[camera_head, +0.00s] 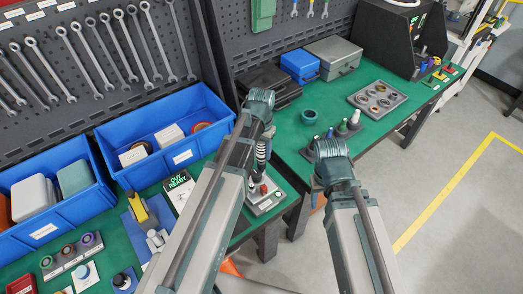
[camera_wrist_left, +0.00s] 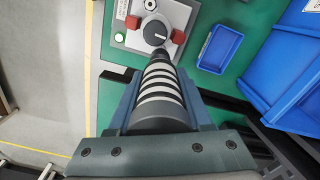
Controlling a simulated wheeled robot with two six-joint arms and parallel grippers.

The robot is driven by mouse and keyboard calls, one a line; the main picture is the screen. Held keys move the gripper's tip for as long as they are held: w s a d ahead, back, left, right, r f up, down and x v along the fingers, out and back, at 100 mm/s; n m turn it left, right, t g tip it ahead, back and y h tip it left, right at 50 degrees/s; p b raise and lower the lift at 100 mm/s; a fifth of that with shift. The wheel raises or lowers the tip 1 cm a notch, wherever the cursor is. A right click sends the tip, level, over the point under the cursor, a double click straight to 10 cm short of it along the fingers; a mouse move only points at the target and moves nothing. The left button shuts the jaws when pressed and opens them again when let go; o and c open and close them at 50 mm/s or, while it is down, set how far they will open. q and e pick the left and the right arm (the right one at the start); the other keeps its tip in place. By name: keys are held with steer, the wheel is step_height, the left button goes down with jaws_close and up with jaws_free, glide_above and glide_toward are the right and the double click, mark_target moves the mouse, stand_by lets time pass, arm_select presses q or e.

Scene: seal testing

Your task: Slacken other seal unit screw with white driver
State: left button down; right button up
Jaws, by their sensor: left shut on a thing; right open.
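My left gripper (camera_wrist_left: 160,112) is shut on a driver (camera_wrist_left: 160,85) with white and dark bands; its banded handle also shows below the gripper in the head view (camera_head: 261,153). The driver points at the seal unit (camera_wrist_left: 118,12), a light plate with a dark round slotted knob (camera_wrist_left: 155,33) between two red blocks (camera_wrist_left: 178,37). The tip's end is at the near edge of the knob; I cannot tell if they touch. In the head view the seal unit (camera_head: 264,203) stands at the green bench's edge. My right gripper (camera_head: 330,172) is open, its fingers mostly hidden by its wrist.
A small blue tray (camera_wrist_left: 220,48) lies right of the seal unit in the left wrist view. Blue bins (camera_head: 160,125) stand at the back left. Cone-tipped bottles (camera_head: 342,129), a teal cup (camera_head: 309,116) and a grey ring tray (camera_head: 377,99) are on the right bench.

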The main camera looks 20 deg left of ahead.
mark_target(261, 141)
arm_select(q)
steer(key=shift+f+b, duration=1)
stand_by(1.5)
steer(key=shift+r, duration=0.2)
stand_by(0.6)
steer(key=shift+r+p, duration=3.5)
steer(key=shift+p, duration=0.2)
steer(key=shift+s+f, duration=0.1)
